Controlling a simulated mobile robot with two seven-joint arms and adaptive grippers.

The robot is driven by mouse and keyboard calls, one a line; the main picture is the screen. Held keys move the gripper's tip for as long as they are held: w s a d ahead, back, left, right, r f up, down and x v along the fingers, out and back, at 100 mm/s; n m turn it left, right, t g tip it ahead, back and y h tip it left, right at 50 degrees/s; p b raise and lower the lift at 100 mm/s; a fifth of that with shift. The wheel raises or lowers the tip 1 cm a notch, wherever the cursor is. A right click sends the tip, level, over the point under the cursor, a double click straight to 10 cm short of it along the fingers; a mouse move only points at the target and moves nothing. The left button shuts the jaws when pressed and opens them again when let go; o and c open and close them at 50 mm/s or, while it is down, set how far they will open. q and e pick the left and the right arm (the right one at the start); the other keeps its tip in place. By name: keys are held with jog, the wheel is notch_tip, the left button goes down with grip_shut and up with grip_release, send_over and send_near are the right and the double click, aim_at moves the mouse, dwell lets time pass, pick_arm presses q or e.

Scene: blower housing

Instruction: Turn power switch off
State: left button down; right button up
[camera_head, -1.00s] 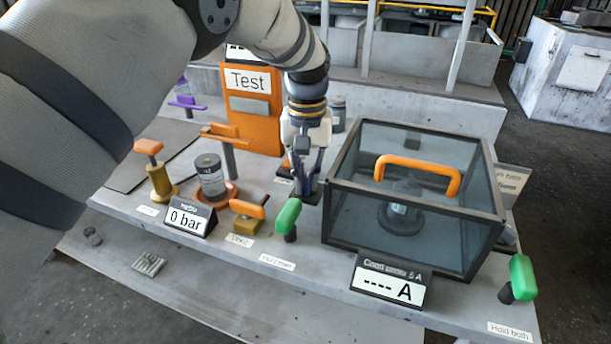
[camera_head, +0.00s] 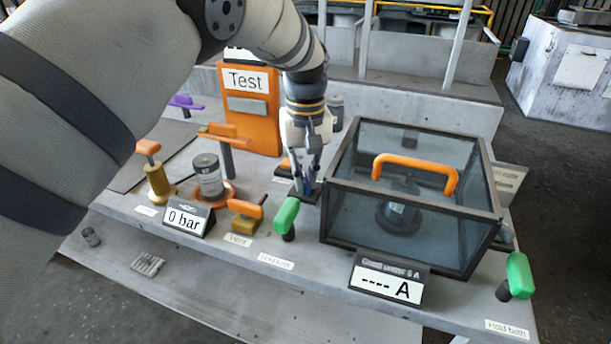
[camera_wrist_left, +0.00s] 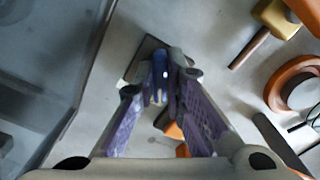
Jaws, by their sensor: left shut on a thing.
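My left gripper (camera_head: 306,188) reaches down to a small dark base plate (camera_head: 311,197) left of the glass box. Its fingers are shut on a small blue part at the plate, which they mostly hide. In the left wrist view the gripper (camera_wrist_left: 162,82) closes around this blue part (camera_wrist_left: 160,66) over the dark plate (camera_wrist_left: 145,52). No power switch label is readable, so I cannot tell for sure that this part is the switch. A small orange piece (camera_head: 286,163) shows just behind the gripper. My right gripper is not in view.
The glass box (camera_head: 345,215) with an orange handle (camera_head: 415,172) stands close right. A green knob (camera_head: 286,215) is in front, an orange-handled valve (camera_head: 246,214) front left. The orange Test panel (camera_head: 262,125) stands behind. The current display (camera_head: 388,280) shows dashes.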

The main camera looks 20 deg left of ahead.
aim_at(306, 181)
pick_arm(q)
jog(key=c, duration=1.7)
grip_release()
jog(key=shift+o, duration=0.2)
notch_tip(306, 181, up, 12)
